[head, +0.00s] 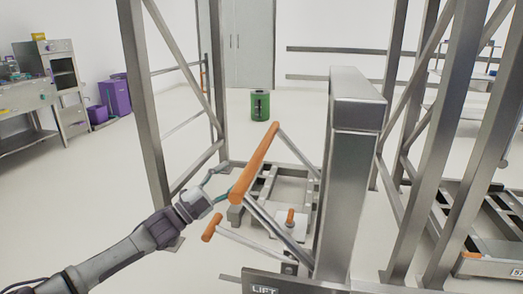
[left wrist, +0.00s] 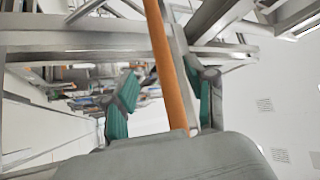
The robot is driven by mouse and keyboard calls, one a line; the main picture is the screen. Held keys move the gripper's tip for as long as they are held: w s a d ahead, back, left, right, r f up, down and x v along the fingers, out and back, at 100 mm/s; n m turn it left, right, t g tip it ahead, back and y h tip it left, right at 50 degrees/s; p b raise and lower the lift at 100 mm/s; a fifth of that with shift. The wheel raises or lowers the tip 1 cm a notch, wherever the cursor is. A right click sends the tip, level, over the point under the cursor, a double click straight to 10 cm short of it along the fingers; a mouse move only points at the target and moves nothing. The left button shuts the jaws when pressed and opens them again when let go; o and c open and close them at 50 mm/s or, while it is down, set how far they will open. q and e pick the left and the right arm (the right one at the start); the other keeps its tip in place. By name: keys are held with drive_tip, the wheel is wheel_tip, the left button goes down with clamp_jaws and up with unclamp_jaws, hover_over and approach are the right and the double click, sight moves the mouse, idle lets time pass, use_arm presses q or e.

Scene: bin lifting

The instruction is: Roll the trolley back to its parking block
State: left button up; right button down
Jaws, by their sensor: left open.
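The trolley (head: 270,190) is a low grey frame on the floor inside the metal rack, with an orange push bar (head: 256,162) tilted towards me. My left gripper (head: 221,187) is at the lower left part of this bar. In the left wrist view, the orange bar (left wrist: 170,70) runs between the two teal-padded fingers (left wrist: 168,88). The fingers are open, with gaps beside the bar. A second orange grip (head: 212,227) sits lower on a grey bar. I cannot tell which thing is the parking block. My right gripper is out of view.
A thick steel column (head: 349,190) stands just right of the trolley, above a plate marked LIFT (head: 265,289). Rack posts (head: 147,110) stand left and right. A green bin (head: 262,104) is beyond. Another low platform (head: 490,225) lies at right. The left floor is clear.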

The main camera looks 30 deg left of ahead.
sight(261, 151)
use_arm(q)
drive_tip(key=x, duration=1.2)
clamp_jaws()
